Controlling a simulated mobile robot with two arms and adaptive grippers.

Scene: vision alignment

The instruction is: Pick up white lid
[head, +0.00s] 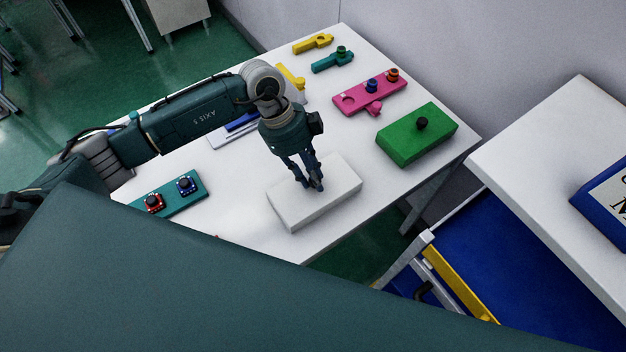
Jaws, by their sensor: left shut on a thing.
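The white lid (335,186) is a flat white box-like block near the front middle of the white table. My left gripper (310,187) reaches down onto its top from above, with its fingers closed together at the middle of the top. The part it grips is hidden by the fingers. I cannot tell whether the lid rests on the table or is slightly raised. My right gripper is not in view.
A green box with a black knob (408,145) stands right of the lid. A pink plate (369,93) and teal (332,61) and yellow (312,44) pieces lie farther back. A teal block with red and blue parts (172,196) lies left. Another white table (560,150) stands right, past a gap.

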